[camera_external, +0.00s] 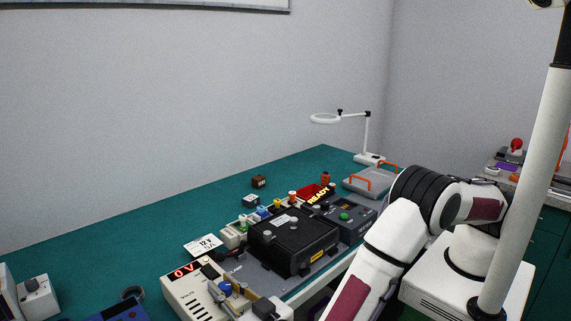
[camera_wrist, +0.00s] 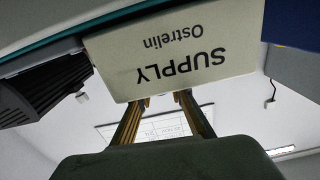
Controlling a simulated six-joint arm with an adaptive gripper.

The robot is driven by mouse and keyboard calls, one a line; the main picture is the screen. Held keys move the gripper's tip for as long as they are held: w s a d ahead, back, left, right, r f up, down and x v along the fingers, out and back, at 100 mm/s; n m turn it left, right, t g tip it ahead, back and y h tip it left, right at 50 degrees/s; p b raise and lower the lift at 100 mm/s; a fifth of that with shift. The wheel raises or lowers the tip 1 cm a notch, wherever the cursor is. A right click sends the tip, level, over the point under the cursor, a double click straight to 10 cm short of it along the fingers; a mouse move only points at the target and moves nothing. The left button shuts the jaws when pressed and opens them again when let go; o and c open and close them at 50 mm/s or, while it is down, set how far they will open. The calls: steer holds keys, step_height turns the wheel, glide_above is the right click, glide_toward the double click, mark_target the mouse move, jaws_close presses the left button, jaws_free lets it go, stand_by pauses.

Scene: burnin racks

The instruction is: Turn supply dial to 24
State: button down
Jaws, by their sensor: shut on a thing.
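The supply (camera_external: 178,296) is a pale box at the front of the bench, with a red display reading 0V and the word VOLTS on its top. In the wrist view, its pale face (camera_wrist: 170,55) reads SUPPLY Ostrelin upside down. My gripper (camera_wrist: 164,98) is at the edge of this face, its two fingers a little apart and closed on the supply dial. The dial itself is hidden behind that edge.
A card reading 12 V, 5A (camera_external: 204,245) lies behind the supply. To its right stand a black fixture (camera_external: 292,240) and a dark box with a green button (camera_external: 350,222) by a READY sign. A grey tray (camera_external: 368,184) and ring lamp (camera_external: 326,118) are farther back.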

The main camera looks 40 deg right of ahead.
mark_target(226, 292)
steer(key=shift+w+r+m+g+h, duration=0.1)
steer(key=shift+m+g+h, duration=0.25)
steer(key=shift+m+h, duration=1.15)
steer(key=shift+m+g+h, duration=0.35)
steer(key=shift+m+h, duration=0.55)
steer(key=shift+h, duration=1.1)
steer(key=c, duration=1.8)
jaws_free()
steer(key=shift+v, duration=3.8)
